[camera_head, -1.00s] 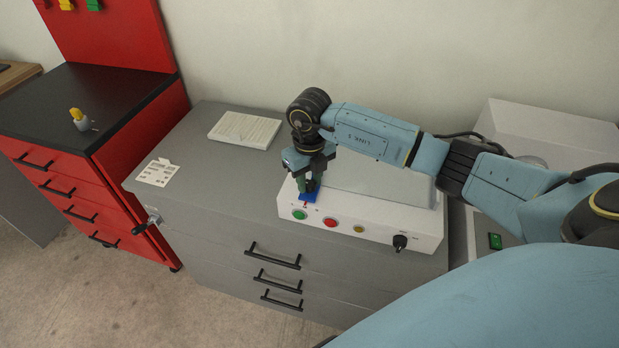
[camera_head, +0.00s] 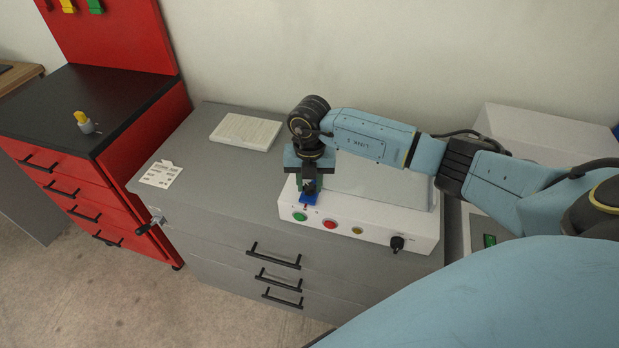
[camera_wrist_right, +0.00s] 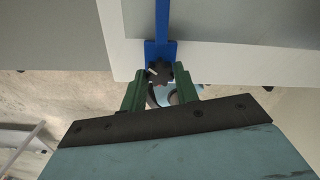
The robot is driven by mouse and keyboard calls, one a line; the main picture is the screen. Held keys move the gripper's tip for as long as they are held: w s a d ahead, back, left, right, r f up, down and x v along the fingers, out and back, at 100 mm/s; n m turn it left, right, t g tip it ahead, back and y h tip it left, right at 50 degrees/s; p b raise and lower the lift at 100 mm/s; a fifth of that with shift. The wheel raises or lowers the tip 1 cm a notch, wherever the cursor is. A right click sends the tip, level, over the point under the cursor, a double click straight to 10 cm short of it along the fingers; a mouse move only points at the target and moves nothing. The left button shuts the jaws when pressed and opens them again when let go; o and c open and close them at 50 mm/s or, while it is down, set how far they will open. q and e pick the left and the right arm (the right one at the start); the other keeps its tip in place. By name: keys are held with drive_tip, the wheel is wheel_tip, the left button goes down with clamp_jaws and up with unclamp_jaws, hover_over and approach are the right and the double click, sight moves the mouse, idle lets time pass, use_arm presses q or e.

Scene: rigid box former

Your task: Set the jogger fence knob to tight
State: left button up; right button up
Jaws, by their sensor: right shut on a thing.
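The jogger fence is a blue bracket (camera_head: 308,199) at the left end of the white machine (camera_head: 365,224); in the wrist view it is a blue strip with a wider foot (camera_wrist_right: 161,47). A small dark knob (camera_wrist_right: 159,72) with a light mark sits against that foot. My right gripper (camera_wrist_right: 160,78) is shut on the knob, with a green finger on each side. In the head view my right gripper (camera_head: 308,187) points down over the blue bracket and hides the knob. Whether the mark points to tight cannot be read. My left gripper is not in view.
The machine's front has a green button (camera_head: 299,217), a red button (camera_head: 330,224), a yellowish button (camera_head: 357,230) and a black selector knob (camera_head: 397,243). A paper stack (camera_head: 246,131) and a white card (camera_head: 160,174) lie on the grey cabinet (camera_head: 215,185), with free room between.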

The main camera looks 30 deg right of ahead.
sight(309, 187)
drive_tip(key=m+p, duration=0.2)
drive_tip(key=m, duration=0.3)
drive_tip(key=shift+r+m+p, duration=0.15)
drive_tip(key=shift+m+p, duration=0.15)
drive_tip(key=shift+p, duration=0.05)
drive_tip(key=m+p, duration=0.2)
drive_tip(key=m, duration=0.2)
drive_tip(key=shift+m+p, duration=0.3)
drive_tip(key=shift+m, duration=0.1)
drive_tip(key=o, duration=1)
wheel_tip(309, 187, up, 13)
drive_tip(key=shift+r, duration=0.1)
idle(0.3)
